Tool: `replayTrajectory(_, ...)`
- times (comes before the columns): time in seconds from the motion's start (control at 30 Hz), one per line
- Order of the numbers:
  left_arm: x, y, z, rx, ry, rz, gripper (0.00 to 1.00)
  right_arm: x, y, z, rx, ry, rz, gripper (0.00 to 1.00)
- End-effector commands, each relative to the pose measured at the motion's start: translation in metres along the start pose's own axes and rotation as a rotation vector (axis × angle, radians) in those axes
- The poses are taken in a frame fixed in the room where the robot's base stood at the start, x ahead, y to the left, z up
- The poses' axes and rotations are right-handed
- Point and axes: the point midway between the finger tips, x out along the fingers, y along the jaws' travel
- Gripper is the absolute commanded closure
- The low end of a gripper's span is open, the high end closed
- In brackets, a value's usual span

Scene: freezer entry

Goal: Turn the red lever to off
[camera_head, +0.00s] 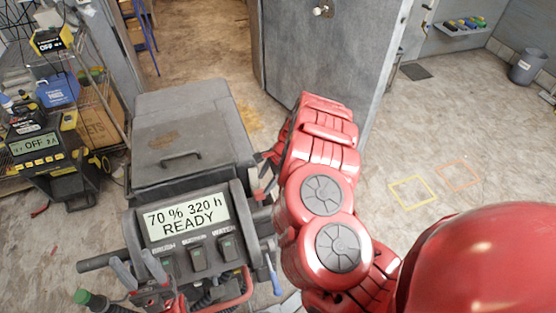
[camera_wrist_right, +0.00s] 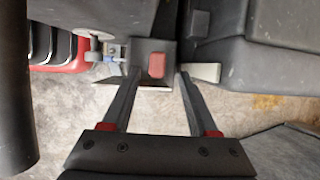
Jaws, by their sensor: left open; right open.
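A red lever (camera_wrist_right: 157,65) shows in the right wrist view as a small red block on a dark housing at the side of a grey machine (camera_head: 190,130). My right gripper (camera_wrist_right: 158,74) is open, its two fingers apart on either side of the housing, with the red lever between the tips; contact cannot be told. In the head view, the right gripper (camera_head: 264,174) is at the machine's right side, partly hidden by my red arm. My left gripper (camera_head: 138,260) is open and low at the machine's left front, in front of its panel.
The machine's display (camera_head: 184,219) reads "70 % 320 h READY", above several switches. A red curved bar (camera_head: 247,284) lies below the panel. A loaded shelf (camera_head: 100,115) stands left. A grey door panel (camera_head: 320,60) stands behind.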

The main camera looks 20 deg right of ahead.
Motion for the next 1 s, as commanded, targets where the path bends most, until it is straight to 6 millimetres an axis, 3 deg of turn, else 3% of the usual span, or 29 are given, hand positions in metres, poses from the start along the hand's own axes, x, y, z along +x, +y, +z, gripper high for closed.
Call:
replayTrajectory(0.13, 0.004, 0.0, -0.001, 0.0, 0.0, 0.0, 0.5, -0.029, -0.002, 0.002, 0.0, -0.004, -0.004, 0.4)
replayTrajectory(0.27, 0.034, -0.002, -0.006, 0.0, 0.001, 0.0, 0.5, -0.065, -0.002, 0.005, -0.001, 0.0, -0.001, 0.4)
replayTrajectory(0.5, 0.057, -0.003, -0.01, 0.0, 0.0, 0.0, 0.5, -0.104, -0.002, 0.002, 0.002, 0.002, -0.003, 0.4)
replayTrajectory(0.7, 0.065, -0.003, -0.011, 0.0, 0.0, 0.0, 0.5, -0.115, -0.002, 0.001, 0.0, 0.001, -0.001, 0.4)
replayTrajectory(1.0, 0.064, -0.003, -0.011, 0.0, 0.0, 0.0, 0.5, -0.114, -0.001, 0.0, 0.0, 0.0, -0.001, 0.4)
